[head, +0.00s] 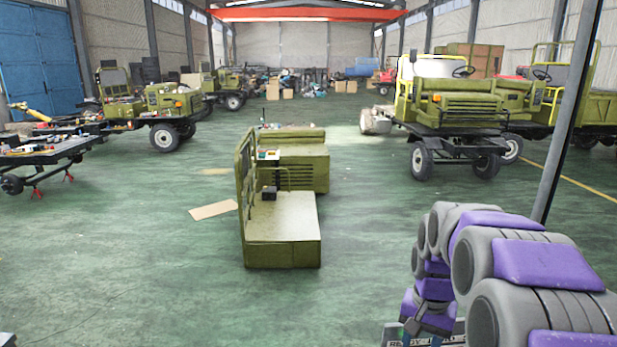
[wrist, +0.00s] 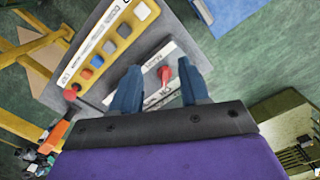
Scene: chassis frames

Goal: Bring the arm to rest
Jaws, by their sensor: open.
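My arm (head: 500,262), purple and grey, reaches in from the lower right of the head view and bends down toward the bottom edge. My gripper (wrist: 160,84) shows in the wrist view with two blue fingers apart and nothing visibly held. A red-tipped lever or knob (wrist: 164,74) on a pale labelled plate (wrist: 152,95) shows between the fingers; I cannot tell whether they touch it. Beside it is a yellow strip (wrist: 108,42) with several coloured buttons. In the head view the fingers are not clearly seen.
Part of a labelled panel (head: 394,333) shows beneath my arm. A grey pole (head: 570,110) rises behind the arm. A green vehicle body (head: 283,230) stands ahead, with a cardboard sheet (head: 213,209) beside it. Green trucks (head: 460,105) stand farther right.

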